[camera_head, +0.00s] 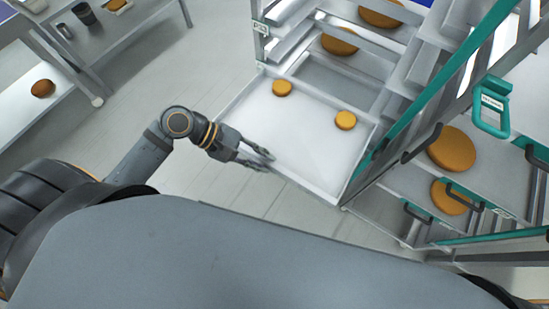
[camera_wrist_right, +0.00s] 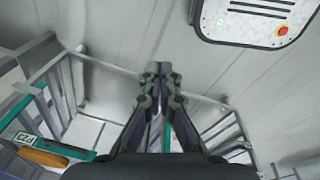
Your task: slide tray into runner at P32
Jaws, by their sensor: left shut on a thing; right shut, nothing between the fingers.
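A shallow pale tray (camera_head: 305,140) lies partly out of a metal rack in the head view. Two round golden-brown pieces stand on it, one at the left (camera_head: 282,88) and one at the right (camera_head: 345,120). My left gripper (camera_head: 268,160) is shut on the tray's near rim, towards its left side. The tray's far edge is close to the rack's shelves, and I cannot tell how far it sits in a runner. A small label (camera_head: 260,28) on the rack post is not clearly readable. My right gripper (camera_wrist_right: 160,75) is shut and empty in the right wrist view, away from the tray.
The rack (camera_head: 335,75) holds more rounds on upper levels. A teal-edged frame with black handles and a teal tag (camera_head: 492,105) stands at the right, with large rounds (camera_head: 452,150) behind it. Side shelves (camera_head: 120,30) stand at the upper left. Floor between is clear.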

